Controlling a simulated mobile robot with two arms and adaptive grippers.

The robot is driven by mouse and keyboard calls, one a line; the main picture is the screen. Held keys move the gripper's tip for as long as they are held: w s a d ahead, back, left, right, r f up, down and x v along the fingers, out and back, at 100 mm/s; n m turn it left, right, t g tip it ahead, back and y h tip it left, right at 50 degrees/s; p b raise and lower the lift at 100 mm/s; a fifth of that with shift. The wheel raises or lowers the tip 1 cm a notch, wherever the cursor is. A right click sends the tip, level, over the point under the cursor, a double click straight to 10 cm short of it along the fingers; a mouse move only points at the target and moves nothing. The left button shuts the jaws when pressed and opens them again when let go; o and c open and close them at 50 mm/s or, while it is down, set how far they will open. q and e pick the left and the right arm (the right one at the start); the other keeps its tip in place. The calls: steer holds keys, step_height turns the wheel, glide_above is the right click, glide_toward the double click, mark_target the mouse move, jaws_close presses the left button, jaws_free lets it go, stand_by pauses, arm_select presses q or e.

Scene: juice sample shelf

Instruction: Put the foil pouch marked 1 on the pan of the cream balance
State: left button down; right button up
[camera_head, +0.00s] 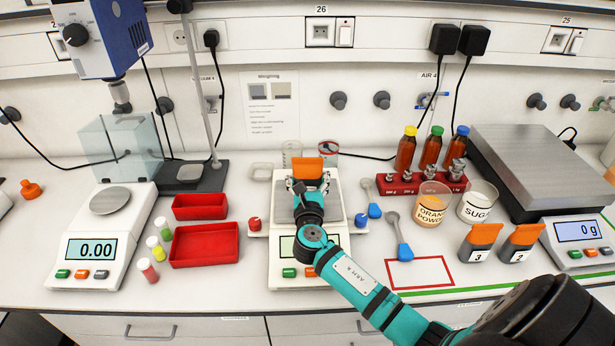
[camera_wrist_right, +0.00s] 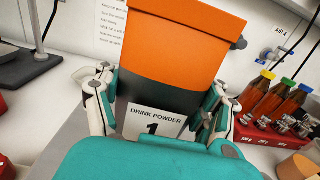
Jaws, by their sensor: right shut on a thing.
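The foil pouch marked 1 (camera_wrist_right: 160,70) has an orange top, a dark lower part and a "DRINK POWDER 1" label in the wrist view; its orange top also shows in the head view (camera_head: 307,167). My right gripper (camera_head: 310,186) is shut on it, one finger at each side, and holds it upright over the middle cream balance (camera_head: 337,200). My arm covers part of this balance and its display. I cannot tell whether the pouch touches the pan. My left gripper is not in view.
Pouches 3 (camera_head: 480,243) and 2 (camera_head: 519,242) stand at right near a red-framed card (camera_head: 419,274). A white balance (camera_head: 90,240) with a glass shield and red trays (camera_head: 204,246) stand left.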

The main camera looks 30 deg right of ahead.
steer(key=shift+f, duration=0.2)
steer(key=o, duration=2)
steer(key=shift+c, duration=0.2)
steer(key=shift+r, duration=0.2)
steer(key=b+v, duration=0.2)
steer(key=v, duration=0.8)
steer(key=shift+s+a+f, duration=0.1)
steer(key=shift+s+a, duration=0.05)
steer(key=shift+s, duration=0.15)
steer(key=shift+s+a, duration=0.35)
steer(key=shift+s, duration=0.25)
